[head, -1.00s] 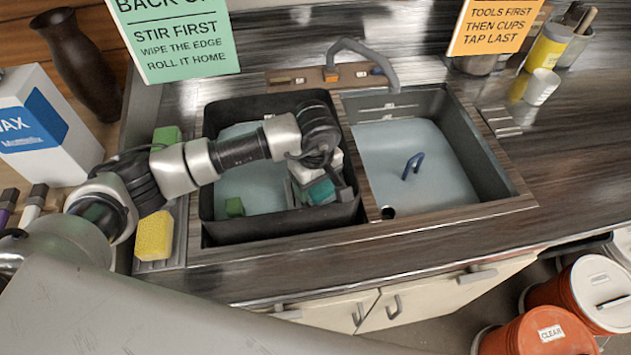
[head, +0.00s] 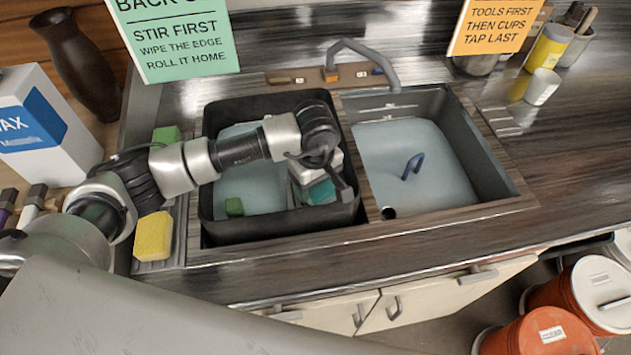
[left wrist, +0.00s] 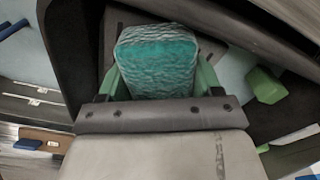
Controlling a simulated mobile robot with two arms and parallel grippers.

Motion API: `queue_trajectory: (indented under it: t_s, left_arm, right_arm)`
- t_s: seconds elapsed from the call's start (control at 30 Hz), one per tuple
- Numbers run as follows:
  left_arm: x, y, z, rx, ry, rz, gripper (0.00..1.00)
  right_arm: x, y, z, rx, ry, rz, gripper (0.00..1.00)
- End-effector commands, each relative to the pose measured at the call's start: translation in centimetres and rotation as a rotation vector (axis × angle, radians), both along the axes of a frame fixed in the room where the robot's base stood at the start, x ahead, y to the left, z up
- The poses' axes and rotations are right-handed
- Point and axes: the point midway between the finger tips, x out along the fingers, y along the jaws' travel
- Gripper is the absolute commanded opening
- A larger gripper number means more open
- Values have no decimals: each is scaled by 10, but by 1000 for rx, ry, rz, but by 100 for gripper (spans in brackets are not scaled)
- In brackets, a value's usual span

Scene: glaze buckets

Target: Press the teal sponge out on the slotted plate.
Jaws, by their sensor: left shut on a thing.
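The teal sponge (head: 322,192) is in my left gripper (head: 318,184), inside the black tub in the left sink basin. In the left wrist view the sponge (left wrist: 156,62) sits between the two green fingers of my left gripper (left wrist: 158,78), which is shut on it. The arm hides part of the sponge in the head view. A slotted plate (head: 178,245) lies left of the sink, with a yellow sponge (head: 153,236) on it. I cannot tell whether the sponge touches anything below it. My right gripper is not in view.
The black tub (head: 212,218) holds pale liquid and a small green block (head: 234,207). The right basin (head: 478,160) holds pale liquid and a blue handle (head: 412,166). A grey faucet (head: 365,52) stands behind. A green sponge (head: 166,136) lies left of the tub.

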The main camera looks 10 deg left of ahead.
Motion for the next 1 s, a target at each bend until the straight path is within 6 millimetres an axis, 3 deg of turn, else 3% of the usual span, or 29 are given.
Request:
queue_trajectory:
  t_s: [1.0]
  left_arm:
    - [-1,1,-3,3,4,0,46]
  right_arm:
    - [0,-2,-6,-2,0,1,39]
